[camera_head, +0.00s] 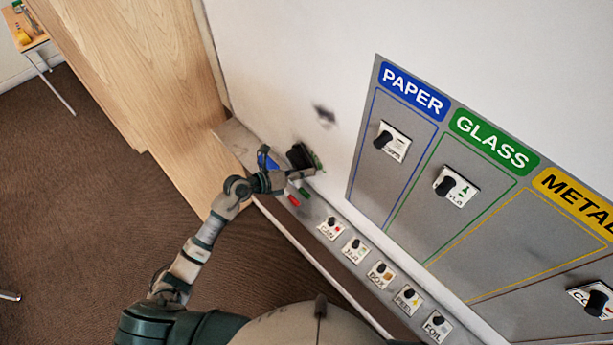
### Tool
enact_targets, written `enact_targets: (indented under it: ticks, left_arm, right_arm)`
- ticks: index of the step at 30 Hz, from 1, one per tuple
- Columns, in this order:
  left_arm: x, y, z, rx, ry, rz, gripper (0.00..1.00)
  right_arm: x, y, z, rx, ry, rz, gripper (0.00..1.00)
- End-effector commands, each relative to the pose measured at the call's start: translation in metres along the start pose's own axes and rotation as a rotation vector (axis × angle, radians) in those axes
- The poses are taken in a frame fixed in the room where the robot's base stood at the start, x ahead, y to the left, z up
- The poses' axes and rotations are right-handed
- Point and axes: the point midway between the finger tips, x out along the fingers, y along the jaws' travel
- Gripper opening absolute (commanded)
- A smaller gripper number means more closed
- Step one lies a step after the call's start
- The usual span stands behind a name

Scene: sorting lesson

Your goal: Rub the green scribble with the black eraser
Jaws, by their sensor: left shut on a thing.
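My left gripper (288,178) is at the whiteboard's (285,60) lower edge, just above the ledge. It is shut on the black eraser (299,156), which is at or very near the board; contact is hard to tell. Green marks (317,163) show right beside the eraser's right side and look like the green scribble, partly hidden by the eraser and gripper. My right gripper is not in view.
A dark smudge (324,115) is on the board above. Red (293,200) and green (304,193) markers lie on the ledge (318,212). A blue object (265,158) is left of the eraser. Several knobbed cards, such as CAN (330,229), line the ledge. The sorting panel (411,165) is right.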

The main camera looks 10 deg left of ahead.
Motion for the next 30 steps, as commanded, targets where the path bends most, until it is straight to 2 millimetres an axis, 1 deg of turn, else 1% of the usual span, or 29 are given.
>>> enact_targets:
  ticks: [1,3,10,14,18,21,24,30]
  left_arm:
    - [-0.001,0.006,0.002,0.000,0.000,0.003,0.01]
    - [-0.002,0.010,0.007,0.001,0.000,0.002,0.01]
    - [-0.005,0.016,0.013,0.000,0.000,0.001,0.01]
    - [-0.006,0.023,0.019,0.001,-0.001,0.002,0.01]
    - [-0.009,0.033,0.028,0.001,-0.001,0.002,0.01]
    - [-0.010,0.036,0.032,0.002,0.000,0.002,0.01]
    - [-0.011,0.034,0.035,0.001,0.001,0.001,0.01]
    - [-0.015,0.023,0.046,0.001,0.000,0.000,0.01]
  right_arm:
    - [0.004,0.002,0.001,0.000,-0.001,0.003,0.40]
    - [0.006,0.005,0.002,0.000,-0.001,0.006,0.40]
    - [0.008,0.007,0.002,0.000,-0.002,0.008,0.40]
    - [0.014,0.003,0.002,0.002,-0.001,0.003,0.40]
    - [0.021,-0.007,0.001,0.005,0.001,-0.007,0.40]
    - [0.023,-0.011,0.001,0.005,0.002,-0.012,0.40]
    - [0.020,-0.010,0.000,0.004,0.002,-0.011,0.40]
    - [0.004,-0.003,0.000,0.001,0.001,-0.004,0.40]
